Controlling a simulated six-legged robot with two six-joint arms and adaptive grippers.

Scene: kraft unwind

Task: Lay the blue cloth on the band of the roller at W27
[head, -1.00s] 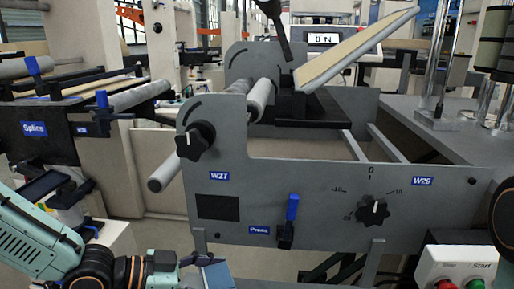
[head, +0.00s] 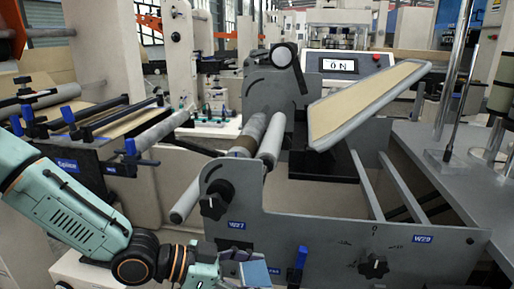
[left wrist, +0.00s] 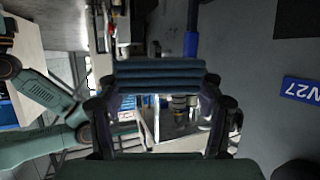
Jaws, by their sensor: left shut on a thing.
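My left gripper (head: 243,268) is at the bottom of the head view, in front of the grey side plate and below the W27 label (head: 237,225). It is shut on a folded blue cloth (head: 254,273). In the left wrist view the cloth (left wrist: 160,77) lies flat across between the two fingers. Behind and above the gripper, a grey roller with a brownish band (head: 243,146) runs back along the plate's left side. Its near end (head: 186,204) sticks out to the left of the black knob. The cloth is apart from the roller. My right gripper is out of view.
A paler roller (head: 272,138) lies right beside the banded one. The grey side plate (head: 310,245) carries black knobs (head: 216,200) and a blue lever (head: 300,258). A tilted tan panel (head: 365,100) rises at the right. The splice table (head: 95,160) stands at the left.

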